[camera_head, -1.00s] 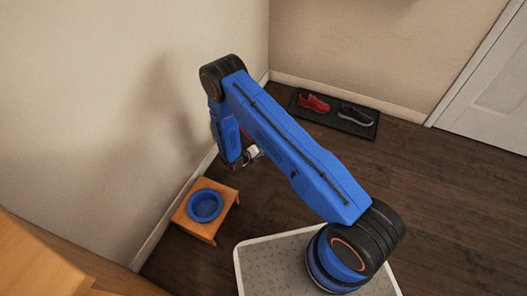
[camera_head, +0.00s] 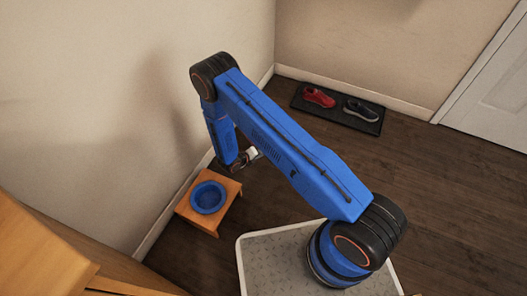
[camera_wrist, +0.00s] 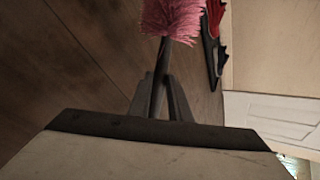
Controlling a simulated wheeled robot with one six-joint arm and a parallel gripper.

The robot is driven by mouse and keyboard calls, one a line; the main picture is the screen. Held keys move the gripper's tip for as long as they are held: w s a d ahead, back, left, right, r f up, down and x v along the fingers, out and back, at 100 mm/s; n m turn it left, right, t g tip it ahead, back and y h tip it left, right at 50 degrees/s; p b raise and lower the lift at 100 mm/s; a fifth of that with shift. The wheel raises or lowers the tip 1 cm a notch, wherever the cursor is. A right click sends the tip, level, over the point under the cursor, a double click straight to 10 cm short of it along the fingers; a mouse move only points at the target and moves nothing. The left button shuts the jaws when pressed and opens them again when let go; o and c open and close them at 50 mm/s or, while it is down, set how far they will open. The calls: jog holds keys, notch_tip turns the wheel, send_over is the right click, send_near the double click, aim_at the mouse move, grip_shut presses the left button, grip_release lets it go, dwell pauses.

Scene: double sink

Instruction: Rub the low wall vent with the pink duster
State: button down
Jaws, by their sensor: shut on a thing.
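The pink duster (camera_wrist: 172,18) shows in the wrist view as a fluffy pink head at the top edge, partly cut off by the frame. Its thin dark handle runs down between the dark fingers of my gripper (camera_wrist: 166,78), which is shut on it. In the head view my gripper (camera_head: 246,157) is low near the left wall, just above and right of a small wooden stool. The duster cannot be made out there, hidden by my arm. The low wall vent is not visible in either view.
The wooden stool (camera_head: 211,221) holds a blue bowl (camera_head: 208,197) beside the left wall. A dark mat (camera_head: 338,108) with a red shoe (camera_head: 319,97) and a dark shoe (camera_head: 360,109) lies by the back wall. A white door (camera_head: 497,95) is at right. Dark floor between is clear.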

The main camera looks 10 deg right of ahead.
jog(key=shift+s+a, duration=0.7)
jog(key=shift+s, duration=0.25)
jog(key=shift+s+a, duration=0.65)
jog(key=shift+s, duration=0.25)
jog(key=shift+s+a, duration=0.7)
jog(key=shift+s, duration=0.25)
jog(key=shift+s+d, duration=0.9)
jog(key=shift+d, duration=0.3)
jog(key=shift+s+d, duration=0.9)
jog(key=shift+d, duration=0.3)
jog(key=shift+d, duration=0.15)
jog(key=shift+s+d, duration=0.9)
jog(key=shift+d, duration=0.2)
